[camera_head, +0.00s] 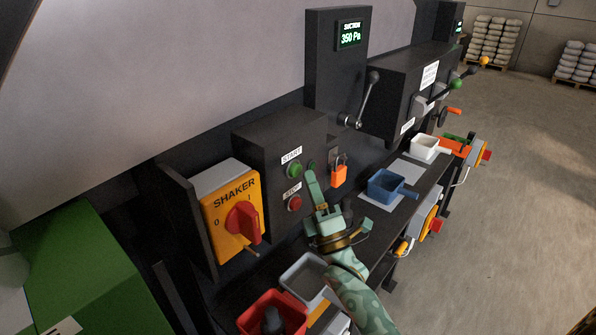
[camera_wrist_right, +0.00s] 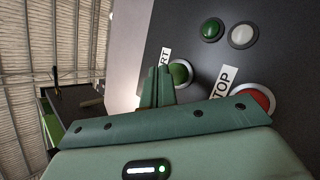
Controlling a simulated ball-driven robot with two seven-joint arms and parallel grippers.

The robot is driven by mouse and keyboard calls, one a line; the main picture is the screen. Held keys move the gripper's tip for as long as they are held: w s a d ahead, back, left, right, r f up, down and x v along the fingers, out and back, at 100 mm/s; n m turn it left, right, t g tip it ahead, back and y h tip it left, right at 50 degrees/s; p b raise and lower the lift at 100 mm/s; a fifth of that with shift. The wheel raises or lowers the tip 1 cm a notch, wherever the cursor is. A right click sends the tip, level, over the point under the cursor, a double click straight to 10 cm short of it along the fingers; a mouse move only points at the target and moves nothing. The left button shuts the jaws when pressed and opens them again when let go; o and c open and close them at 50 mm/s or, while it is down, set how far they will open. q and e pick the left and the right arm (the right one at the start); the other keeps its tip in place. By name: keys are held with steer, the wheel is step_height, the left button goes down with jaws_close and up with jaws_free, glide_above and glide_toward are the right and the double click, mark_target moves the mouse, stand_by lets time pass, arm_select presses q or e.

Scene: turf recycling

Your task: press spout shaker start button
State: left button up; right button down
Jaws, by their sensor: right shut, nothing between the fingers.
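The green START button (camera_head: 293,170) sits on the dark control box (camera_head: 262,140), with a red STOP button (camera_head: 294,202) below it. My right gripper (camera_head: 311,168) is shut and empty, its fingertips just right of the START button in the head view. In the right wrist view the shut fingers (camera_wrist_right: 158,82) overlap the edge of the green START button (camera_wrist_right: 181,73) and partly cover the START label. I cannot tell whether they touch the button. The STOP button (camera_wrist_right: 256,100) is clear of the fingers. My left gripper is in neither view.
A yellow SHAKER switch with a red knob (camera_head: 243,222) is left of the box. An orange padlock (camera_head: 339,171) hangs right of the gripper. Blue (camera_head: 387,186), white (camera_head: 425,148), grey (camera_head: 304,278) and red (camera_head: 270,316) trays line the ledge. Open floor lies right.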

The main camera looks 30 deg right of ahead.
steer(key=shift+w+a, duration=0.1)
steer(key=shift+w, duration=0.1)
steer(key=shift+w+a, duration=0.1)
steer(key=shift+w, duration=0.1)
steer(key=shift+w+a+b, duration=0.15)
steer(key=shift+w+b, duration=0.3)
stand_by(0.7)
steer(key=shift+s, duration=0.1)
steer(key=shift+s+d+p, duration=0.3)
steer(key=shift+s+p, duration=0.05)
steer(key=shift+s, duration=0.4)
steer(key=s, duration=0.1)
steer(key=s+d+p, duration=0.1)
steer(key=s, duration=0.1)
steer(key=s+d, duration=0.1)
steer(key=shift+s, duration=0.3)
